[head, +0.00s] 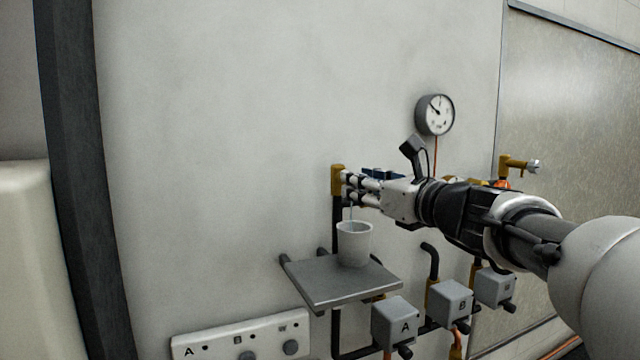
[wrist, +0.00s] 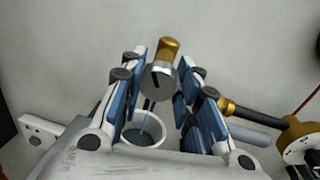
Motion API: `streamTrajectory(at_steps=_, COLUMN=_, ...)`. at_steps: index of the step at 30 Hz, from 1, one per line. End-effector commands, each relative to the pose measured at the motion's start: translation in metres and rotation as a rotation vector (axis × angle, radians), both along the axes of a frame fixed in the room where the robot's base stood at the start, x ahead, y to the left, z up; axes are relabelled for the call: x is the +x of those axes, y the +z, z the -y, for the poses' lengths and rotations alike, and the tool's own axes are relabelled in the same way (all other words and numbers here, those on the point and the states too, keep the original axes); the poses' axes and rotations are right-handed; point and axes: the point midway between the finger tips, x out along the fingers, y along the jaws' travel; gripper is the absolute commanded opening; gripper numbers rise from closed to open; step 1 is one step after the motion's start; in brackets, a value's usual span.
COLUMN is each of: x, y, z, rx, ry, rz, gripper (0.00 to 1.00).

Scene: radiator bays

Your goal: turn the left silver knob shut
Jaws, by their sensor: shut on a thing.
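The left silver knob (wrist: 157,82) sits on a brass tap and carries a dark line on its face, which looks tilted in the wrist view. My gripper (wrist: 160,84) is shut on this knob, with a blue-padded finger on each side. In the head view my gripper (head: 350,187) reaches in from the right to the brass tap (head: 337,180) on the wall, and its fingers hide the knob. A white cup (head: 354,243) stands below the tap. A thin bluish stream runs down into the cup, and it shows in the wrist view (wrist: 147,116).
The cup stands on a grey metal shelf (head: 325,290). Grey boxes marked A (head: 396,322) and B (head: 450,300), plus a third, sit lower right. A second silver knob (head: 533,166) is far right. A gauge (head: 435,114) hangs above my arm. The wall at left is bare.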

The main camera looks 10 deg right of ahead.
Motion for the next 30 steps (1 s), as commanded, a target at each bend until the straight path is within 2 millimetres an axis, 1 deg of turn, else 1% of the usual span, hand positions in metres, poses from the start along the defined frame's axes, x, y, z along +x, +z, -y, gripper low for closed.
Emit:
streamTrajectory(at_steps=8, x=-0.0004, y=0.0009, z=0.0, rx=-0.015, ry=0.0, rz=0.007, gripper=0.06)
streamTrajectory(at_steps=14, x=-0.0005, y=0.0008, z=-0.0002, rx=-0.085, ry=0.0, rz=0.031, gripper=0.06)
streamTrajectory(at_steps=20, x=-0.0007, y=0.0002, z=-0.0006, rx=-0.224, ry=0.0, rz=0.077, gripper=0.06)
streamTrajectory(at_steps=30, x=-0.001, y=0.0006, z=-0.0011, rx=-0.529, ry=0.0, rz=0.177, gripper=0.06)
